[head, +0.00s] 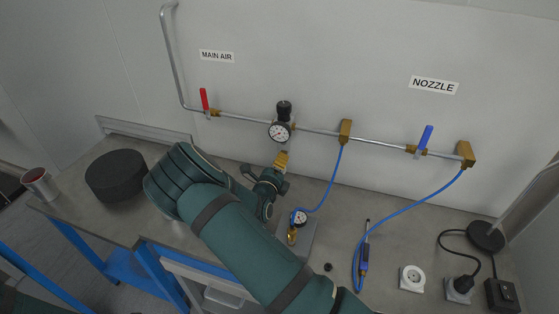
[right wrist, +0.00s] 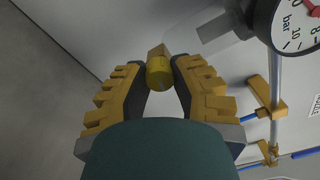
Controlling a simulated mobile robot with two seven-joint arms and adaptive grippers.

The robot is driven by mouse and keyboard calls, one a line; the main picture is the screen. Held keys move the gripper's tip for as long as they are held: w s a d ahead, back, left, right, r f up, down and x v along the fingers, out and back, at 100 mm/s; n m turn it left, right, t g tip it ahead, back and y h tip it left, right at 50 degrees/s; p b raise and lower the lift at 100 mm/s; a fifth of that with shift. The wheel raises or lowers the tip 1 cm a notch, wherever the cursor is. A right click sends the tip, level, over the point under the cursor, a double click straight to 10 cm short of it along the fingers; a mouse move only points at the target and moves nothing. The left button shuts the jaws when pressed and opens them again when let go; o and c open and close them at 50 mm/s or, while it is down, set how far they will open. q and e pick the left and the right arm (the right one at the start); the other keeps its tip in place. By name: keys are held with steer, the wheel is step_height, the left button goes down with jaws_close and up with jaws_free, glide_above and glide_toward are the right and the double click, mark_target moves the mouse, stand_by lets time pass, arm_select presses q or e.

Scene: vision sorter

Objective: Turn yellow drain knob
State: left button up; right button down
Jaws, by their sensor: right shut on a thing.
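The yellow drain knob (right wrist: 159,73) shows in the right wrist view at the bottom end of a clear bowl (right wrist: 205,30). My right gripper (right wrist: 160,70) is shut on the knob, with one fingertip on each side. In the head view my right gripper (head: 281,161) is just below the pressure gauge (head: 279,132) on the wall pipe. There its yellow fingers hide the knob. My left gripper is not in view.
A red-handled valve (head: 205,101) and a blue-handled valve (head: 426,138) sit on the wall pipe. Blue hoses (head: 400,205) hang to the bench.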

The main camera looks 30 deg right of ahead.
steer(key=shift+w+r, duration=0.1)
steer(key=shift+r, duration=0.05)
steer(key=c, duration=0.7)
jaws_free()
steer(key=v, duration=1.2)
